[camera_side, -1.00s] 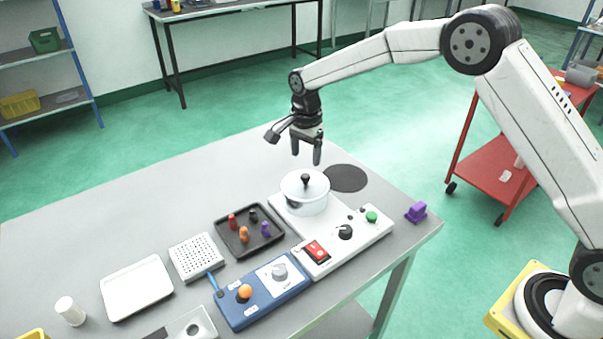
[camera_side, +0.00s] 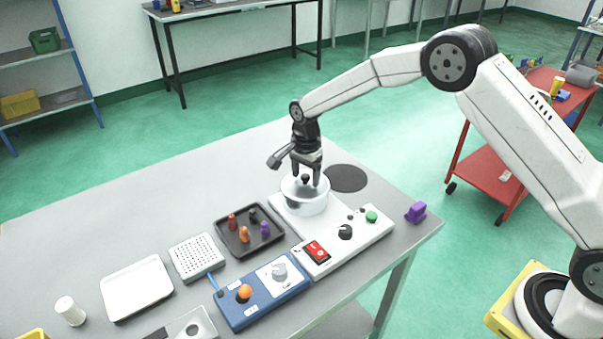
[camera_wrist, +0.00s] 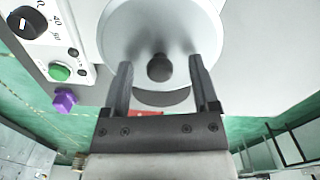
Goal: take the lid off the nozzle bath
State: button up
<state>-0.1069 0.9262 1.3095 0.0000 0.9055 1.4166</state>
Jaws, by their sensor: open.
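The nozzle bath (camera_side: 307,205) is a round white pot on the white control unit. Its pale lid (camera_side: 291,183) lies on top and has a black knob (camera_side: 305,179) in the middle. In the wrist view the lid (camera_wrist: 130,30) fills the upper middle, with the knob (camera_wrist: 159,68) near its centre. My gripper (camera_side: 307,180) is open and points down at the lid. Its fingers stand on either side of the knob; in the wrist view the gripper (camera_wrist: 162,70) shows a gap between each finger and the knob.
The control unit (camera_side: 335,240) has a black dial, a red switch and a green button (camera_side: 371,216). A dark disc (camera_side: 346,178) lies behind the bath. A black tray (camera_side: 226,240) with several coloured pieces and a blue box (camera_side: 245,312) stand nearby. A purple block (camera_side: 416,212) sits at the right edge.

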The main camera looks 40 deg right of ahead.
aim_at(305, 175)
dwell(0.4)
grip_shut()
jog(key=shift+r, duration=0.15)
jog(key=shift+r, duration=0.5)
notch_tip(305, 175, up, 2)
jog(key=shift+r, duration=0.1)
jog(key=s+d+r, duration=0.1)
jog(key=s+r, duration=0.8)
jog(key=s, duration=0.5)
jog(key=shift+d+r, duration=0.15)
jog(key=shift+r, duration=0.1)
